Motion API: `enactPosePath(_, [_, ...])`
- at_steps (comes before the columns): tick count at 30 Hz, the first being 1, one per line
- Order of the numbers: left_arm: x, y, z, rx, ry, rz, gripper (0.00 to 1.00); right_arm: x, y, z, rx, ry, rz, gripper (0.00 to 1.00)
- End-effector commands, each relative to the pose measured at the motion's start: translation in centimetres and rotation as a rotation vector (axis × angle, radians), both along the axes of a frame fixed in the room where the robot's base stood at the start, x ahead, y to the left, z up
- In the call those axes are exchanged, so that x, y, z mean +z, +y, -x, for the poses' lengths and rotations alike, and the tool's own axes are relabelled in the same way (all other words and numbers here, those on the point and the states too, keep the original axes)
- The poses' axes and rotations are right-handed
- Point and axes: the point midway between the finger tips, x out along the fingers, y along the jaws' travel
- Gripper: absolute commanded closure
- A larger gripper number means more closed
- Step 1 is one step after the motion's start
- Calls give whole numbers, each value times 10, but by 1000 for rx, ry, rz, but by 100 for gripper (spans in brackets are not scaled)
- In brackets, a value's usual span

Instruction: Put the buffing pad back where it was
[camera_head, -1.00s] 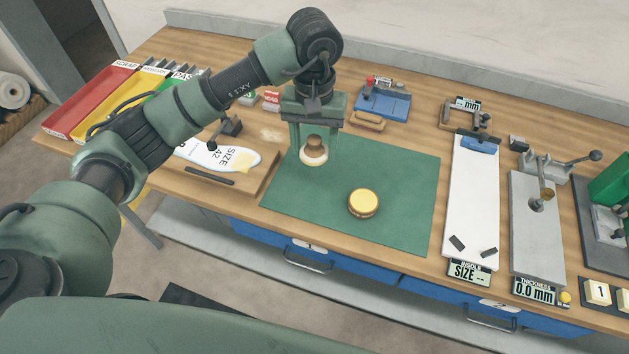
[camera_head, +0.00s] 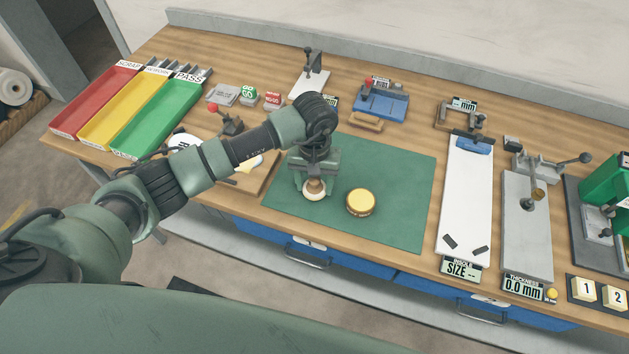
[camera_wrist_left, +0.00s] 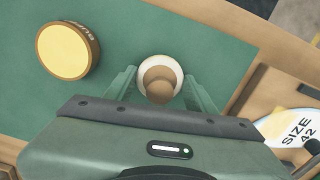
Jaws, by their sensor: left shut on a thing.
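The buffing pad (camera_head: 314,195) is a round white pad with a brown wooden knob. My left gripper (camera_head: 315,186) is shut on it and points down over the left part of the green mat (camera_head: 400,220). The pad also shows between the fingers in the left wrist view (camera_wrist_left: 147,66). I cannot tell whether its underside touches the mat. A round yellow-topped tin (camera_head: 360,202) with lettering on its side sits on the mat, just right of the pad and apart from it. My right gripper is not in view.
A wooden board with a size 42 insole (camera_wrist_left: 290,127) lies left of the mat. Red, yellow and green trays (camera_head: 155,120) stand far left. A blue fixture (camera_head: 382,102) is behind the mat, a white measuring board (camera_head: 467,200) to its right. The mat's right part is clear.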

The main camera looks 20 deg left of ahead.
Motion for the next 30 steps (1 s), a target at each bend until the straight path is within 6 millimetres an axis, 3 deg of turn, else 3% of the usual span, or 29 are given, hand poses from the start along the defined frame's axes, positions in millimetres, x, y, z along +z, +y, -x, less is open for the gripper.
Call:
enactPosePath(7, [-4, 0, 0, -1, -2, -1, 77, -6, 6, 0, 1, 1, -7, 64])
enactPosePath(8, [-3, 0, 0, -1, -1, 0, 40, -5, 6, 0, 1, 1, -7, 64])
enactPosePath(10, [-2, 0, 0, 0, -1, 0, 23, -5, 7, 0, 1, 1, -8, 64])
enactPosePath(23, [4, 0, 0, 1, 0, 1, 23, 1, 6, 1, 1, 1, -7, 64])
enactPosePath(30, [47, 1, -2, -2, -9, -1, 23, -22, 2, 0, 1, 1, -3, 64])
